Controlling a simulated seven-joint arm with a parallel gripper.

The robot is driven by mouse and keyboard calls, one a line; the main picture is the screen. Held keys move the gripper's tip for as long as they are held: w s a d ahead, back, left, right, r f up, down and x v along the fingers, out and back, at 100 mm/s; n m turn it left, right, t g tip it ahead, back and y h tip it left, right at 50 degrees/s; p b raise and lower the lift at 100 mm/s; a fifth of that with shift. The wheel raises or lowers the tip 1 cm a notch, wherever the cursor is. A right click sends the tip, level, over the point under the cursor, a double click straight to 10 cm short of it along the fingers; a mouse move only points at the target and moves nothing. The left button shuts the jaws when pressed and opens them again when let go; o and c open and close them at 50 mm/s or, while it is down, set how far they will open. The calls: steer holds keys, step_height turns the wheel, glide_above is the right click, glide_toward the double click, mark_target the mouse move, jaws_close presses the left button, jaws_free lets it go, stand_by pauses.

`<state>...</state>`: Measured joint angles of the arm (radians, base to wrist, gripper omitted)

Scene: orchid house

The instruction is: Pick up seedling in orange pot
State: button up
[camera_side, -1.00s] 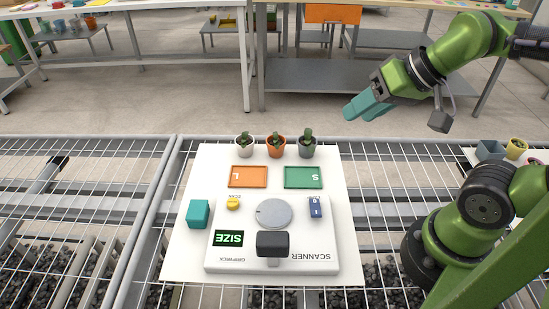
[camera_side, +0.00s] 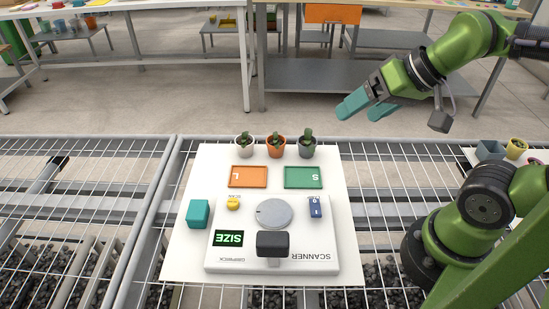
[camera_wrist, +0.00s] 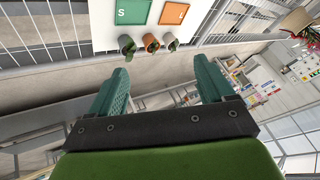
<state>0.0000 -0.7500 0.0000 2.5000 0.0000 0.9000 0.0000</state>
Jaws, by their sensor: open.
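The seedling in the orange pot (camera_side: 276,147) stands upright on the white board, in the middle of a row of three potted seedlings. It also shows in the wrist view (camera_wrist: 149,43), beyond the fingertips. A seedling in a white pot (camera_side: 245,146) is to its left and one in a dark grey pot (camera_side: 308,145) to its right in the side view. My gripper (camera_side: 363,112) is open and empty, up and to the right of the pots. Its two teal fingers are spread apart in the wrist view (camera_wrist: 162,72).
In front of the pots lie an orange tray marked L (camera_side: 249,177) and a green tray marked S (camera_side: 304,177). A scanner (camera_side: 300,255) with a round plate (camera_side: 274,213) and a teal cube (camera_side: 198,213) are nearer the camera. Wire-mesh bench (camera_side: 400,160) surrounds the board.

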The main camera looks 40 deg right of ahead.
steer(key=n+g+h, duration=0.3)
steer(key=n+g, duration=0.1)
steer(key=g, duration=0.3)
glide_above(276, 143)
steer(key=a, duration=0.1)
steer(key=f, duration=1.7)
steer(key=shift+w+a, duration=0.2)
steer(key=f, duration=0.3)
steer(key=d+f, duration=0.1)
steer(key=f, duration=0.2)
steer(key=shift+s+d+f, duration=0.1)
steer(key=shift+s, duration=0.1)
steer(key=c, duration=1.1)
